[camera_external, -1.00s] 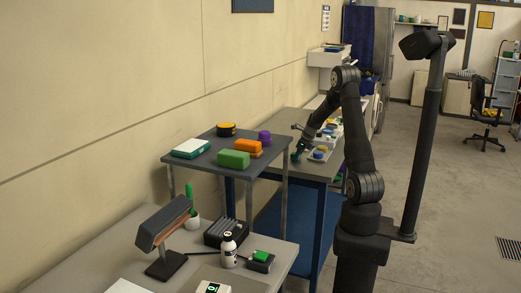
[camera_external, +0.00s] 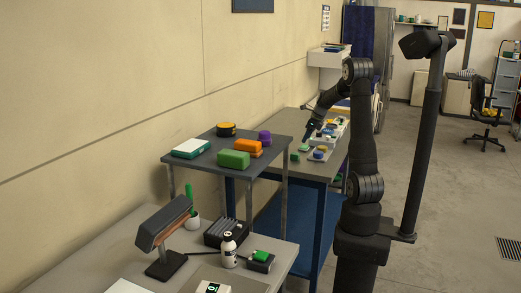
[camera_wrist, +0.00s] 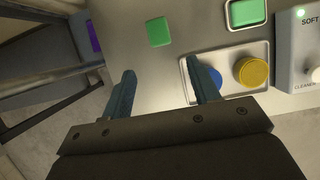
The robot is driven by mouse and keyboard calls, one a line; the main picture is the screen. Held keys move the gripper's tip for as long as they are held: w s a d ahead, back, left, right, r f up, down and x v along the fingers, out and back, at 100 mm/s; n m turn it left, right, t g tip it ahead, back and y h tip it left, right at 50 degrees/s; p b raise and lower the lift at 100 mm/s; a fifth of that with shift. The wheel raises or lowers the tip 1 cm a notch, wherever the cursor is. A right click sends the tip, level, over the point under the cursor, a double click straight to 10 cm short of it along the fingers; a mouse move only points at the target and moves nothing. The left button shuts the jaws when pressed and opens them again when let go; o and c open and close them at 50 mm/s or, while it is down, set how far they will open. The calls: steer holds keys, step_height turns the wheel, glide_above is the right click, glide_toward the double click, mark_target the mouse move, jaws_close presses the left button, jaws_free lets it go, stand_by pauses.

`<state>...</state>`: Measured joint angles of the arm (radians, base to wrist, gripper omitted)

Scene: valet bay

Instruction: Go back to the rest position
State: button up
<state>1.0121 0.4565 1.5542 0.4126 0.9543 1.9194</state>
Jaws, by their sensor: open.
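My gripper (camera_external: 308,136) is raised above the far workbench (camera_external: 330,168), with the arm bent and the upper link nearly upright. In the wrist view my gripper (camera_wrist: 162,76) has its two fingers spread apart with nothing between them. A small green block (camera_wrist: 159,31) lies on the bench beyond the fingertips, apart from them. It also shows in the external view (camera_external: 295,156) below the gripper.
A metal tray (camera_wrist: 231,94) holds a yellow round piece (camera_wrist: 252,71) and a blue one (camera_wrist: 210,77), partly behind the right finger. A second tray holds a green piece (camera_wrist: 247,12). A grey shelf (camera_external: 205,163) with several items stands nearer, left of the arm.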

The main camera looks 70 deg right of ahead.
mark_target(298, 154)
steer(key=shift+s+r, duration=0.1)
steer(key=shift+r, duration=0.1)
steer(key=x, duration=1.2)
steer(key=shift+f, duration=0.1)
step_height(298, 154, up, 2)
steer(key=shift+r, duration=0.8)
